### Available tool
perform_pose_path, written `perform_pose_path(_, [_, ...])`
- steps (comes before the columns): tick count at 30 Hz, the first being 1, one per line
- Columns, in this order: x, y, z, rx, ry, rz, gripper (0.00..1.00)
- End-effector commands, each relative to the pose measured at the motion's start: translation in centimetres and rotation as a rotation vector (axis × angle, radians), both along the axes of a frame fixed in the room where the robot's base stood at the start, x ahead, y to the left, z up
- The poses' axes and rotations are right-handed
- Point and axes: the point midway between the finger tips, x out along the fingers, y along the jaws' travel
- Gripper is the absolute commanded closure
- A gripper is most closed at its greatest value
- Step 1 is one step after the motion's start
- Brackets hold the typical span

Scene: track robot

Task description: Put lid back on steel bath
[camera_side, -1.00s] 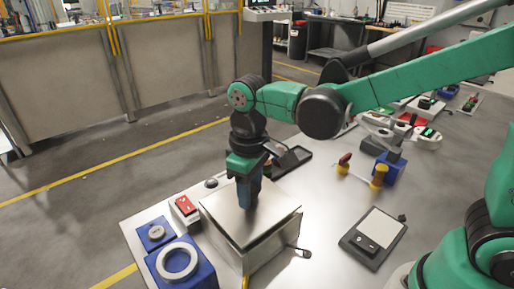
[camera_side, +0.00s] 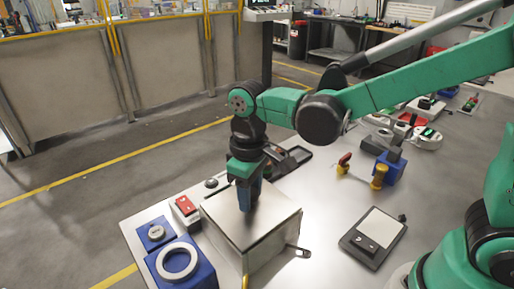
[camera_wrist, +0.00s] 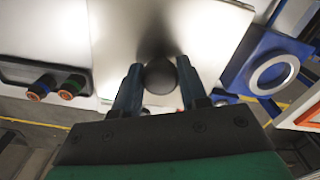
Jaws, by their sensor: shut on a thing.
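The steel bath (camera_side: 272,247) is a square metal box near the table's front edge in the side view. Its flat metal lid (camera_side: 272,216) lies across the top and looks level and lined up with the walls. I cannot tell whether it sits fully down all round. My gripper (camera_side: 249,203) points down at the middle of the lid. In the wrist view, my gripper (camera_wrist: 159,88) is shut on the lid's round dark knob (camera_wrist: 160,76), one finger on each side. The knob is hidden by the fingers in the side view.
Left of the bath are a red switch box (camera_side: 185,208) and a blue block with a white ring (camera_side: 179,263). A flat scale (camera_side: 374,237) lies to the right. A dark tray (camera_side: 287,160) is behind.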

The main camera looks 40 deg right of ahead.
Motion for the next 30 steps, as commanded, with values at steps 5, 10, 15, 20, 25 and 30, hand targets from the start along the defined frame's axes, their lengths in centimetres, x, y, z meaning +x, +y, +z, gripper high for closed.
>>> perform_pose_path(5, [-0.01,0.00,-0.15,0.000,0.000,0.000,1.00])
perform_pose_path(10, [0.00,0.00,-0.14,0.000,0.000,0.000,1.00])
perform_pose_path(15, [0.00,0.00,-0.14,0.000,0.000,0.000,0.40])
perform_pose_path(20, [0.00,0.00,-0.14,0.000,0.000,0.000,0.25])
perform_pose_path(25, [0.00,0.00,-0.14,0.000,0.000,0.000,0.11])
perform_pose_path(30, [0.00,0.00,-0.14,0.000,0.000,0.000,0.00])
